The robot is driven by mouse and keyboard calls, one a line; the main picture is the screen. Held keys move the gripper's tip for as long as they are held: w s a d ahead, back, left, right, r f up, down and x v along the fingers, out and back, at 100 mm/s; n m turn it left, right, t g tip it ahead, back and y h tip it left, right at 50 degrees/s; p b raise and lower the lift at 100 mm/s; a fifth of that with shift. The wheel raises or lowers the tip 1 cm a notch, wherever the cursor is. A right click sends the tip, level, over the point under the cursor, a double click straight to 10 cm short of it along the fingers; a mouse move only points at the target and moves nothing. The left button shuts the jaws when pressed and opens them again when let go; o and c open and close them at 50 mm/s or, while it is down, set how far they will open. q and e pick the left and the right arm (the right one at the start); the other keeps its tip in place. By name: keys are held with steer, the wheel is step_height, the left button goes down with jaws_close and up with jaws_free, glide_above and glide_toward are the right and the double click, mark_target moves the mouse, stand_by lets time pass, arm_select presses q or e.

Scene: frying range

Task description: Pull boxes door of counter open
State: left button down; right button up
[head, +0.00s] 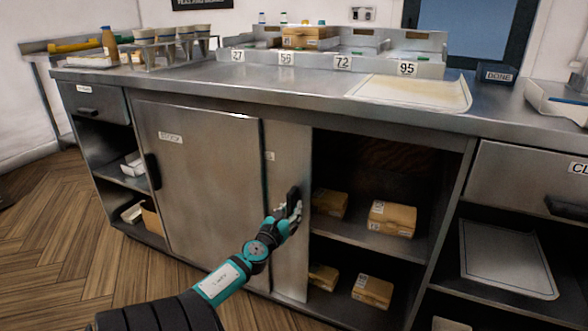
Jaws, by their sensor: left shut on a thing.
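The steel counter (300,90) has sliding doors in its front. A large left door panel (205,185) has a dark handle at its left edge and a label near its top. The boxes door (288,155) shows as a narrow strip, partly behind the left panel. Its dark handle (294,203) is at its right edge. My left gripper (291,208) is shut on this handle. To the right of the door the compartment is open, with brown boxes (391,219) on two shelves. My right gripper is not in view.
The counter top holds a rack with numbered slots (340,63), a light tray (412,92), a dark DONE bin (496,73) and cups in a holder (170,50). Open shelves and a drawer (530,175) are at right. Wooden floor (60,240) is clear at left.

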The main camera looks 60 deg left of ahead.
arm_select(q)
steer(key=c, duration=1.2)
jaws_free()
steer(key=shift+o, duration=0.2)
steer(key=v, duration=1.2)
steer(key=shift+f, duration=0.1)
